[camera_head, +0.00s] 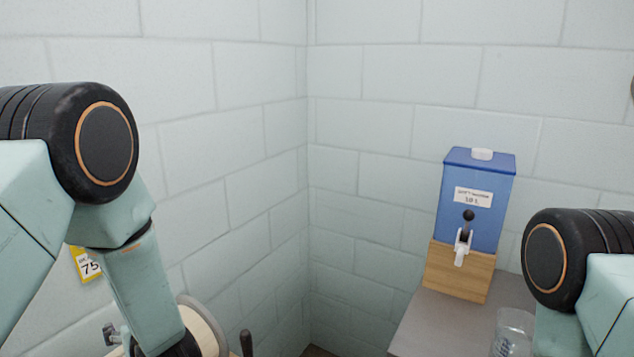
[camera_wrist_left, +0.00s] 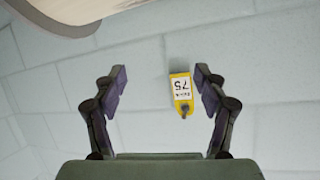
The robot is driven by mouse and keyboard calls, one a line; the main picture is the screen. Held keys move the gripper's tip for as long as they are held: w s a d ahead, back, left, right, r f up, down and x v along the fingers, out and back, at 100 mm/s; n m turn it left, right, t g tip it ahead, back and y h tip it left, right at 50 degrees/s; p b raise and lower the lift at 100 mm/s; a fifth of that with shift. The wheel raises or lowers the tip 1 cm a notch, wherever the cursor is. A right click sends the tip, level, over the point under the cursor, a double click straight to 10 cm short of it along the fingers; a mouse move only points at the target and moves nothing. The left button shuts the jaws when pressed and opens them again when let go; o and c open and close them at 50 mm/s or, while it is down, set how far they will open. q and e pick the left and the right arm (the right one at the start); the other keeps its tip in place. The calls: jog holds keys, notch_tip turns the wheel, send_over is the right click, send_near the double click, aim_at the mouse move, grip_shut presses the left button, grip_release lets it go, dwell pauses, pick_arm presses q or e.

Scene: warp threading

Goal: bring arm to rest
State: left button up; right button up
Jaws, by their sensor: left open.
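My left arm comes in from the left in the head view, and its gripper is out of sight below the frame. In the left wrist view my left gripper (camera_wrist_left: 160,85) is open, with its two dark fingers apart and nothing between them except a view of the wall. A yellow tag (camera_wrist_left: 181,92) marked 75 shows beyond the fingers, nearer the right one. The tag also shows in the head view (camera_head: 86,264), partly covered by my left arm. My right arm shows at the right edge of the head view; its gripper is not seen.
A blue dispenser (camera_head: 478,200) with a tap stands on a wooden block (camera_head: 457,273) on a grey surface (camera_head: 428,322) at right. A clear glass (camera_head: 513,330) is beside my right arm. A round cream-coloured object (camera_head: 203,325) is partly behind my left arm. Pale block walls meet behind.

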pick_arm(q)
jog(key=s+d+f+m+g+h, duration=0.2)
jog(key=s+d+f+m+h, duration=0.15)
jog(key=s+f, duration=0.45)
jog(key=s+d+f+m+g+h, duration=0.1)
jog(key=s+d+f+m+h, duration=0.15)
jog(key=s+d+f, duration=0.35)
jog(key=s+d+f+m+g+h, duration=0.1)
jog(key=s+d+f+g+h, duration=0.15)
jog(key=s, duration=0.75)
jog(key=s+d+f+m+g+h, duration=0.1)
jog(key=s+d+f+g+h, duration=0.15)
jog(key=s, duration=0.85)
notch_tip(320, 180, down, 20)
jog(key=w+b, duration=0.1)
jog(key=b, duration=1.9)
jog(key=shift+d+y, duration=0.25)
jog(key=shift+y, duration=0.15)
